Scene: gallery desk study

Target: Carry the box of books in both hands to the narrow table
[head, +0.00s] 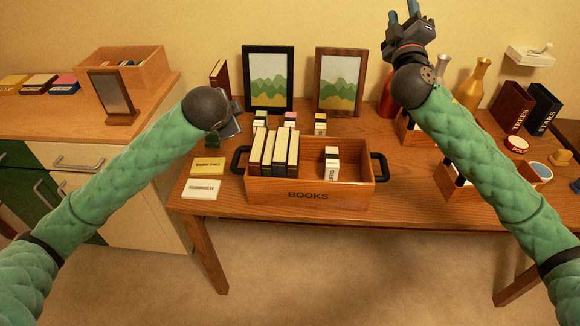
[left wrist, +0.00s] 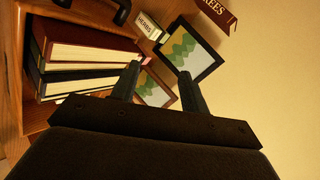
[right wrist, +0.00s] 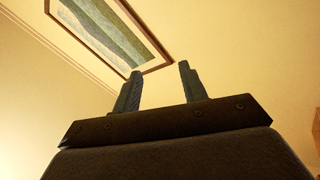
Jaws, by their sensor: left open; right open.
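The box of books (head: 342,197) is a wooden crate marked BOOKS, with a black handle at each end. It stands at the front edge of a wooden table (head: 430,215) and holds several upright books (head: 273,153) and a small white carton (head: 331,166). My left gripper (head: 232,122) is open and empty, above and behind the box's left handle (head: 239,160); its fingers (left wrist: 160,75) show apart in the left wrist view. My right gripper (head: 404,18) is open, raised high before the wall, far from the right handle (head: 380,167). I cannot identify a separate narrow table.
Two framed pictures (head: 268,78) stand behind the box. A cabinet (head: 130,135) with an open box (head: 120,68) and mirror adjoins at left. Vases (head: 473,83), dark books (head: 511,107) and a wall shelf (head: 531,55) are at right.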

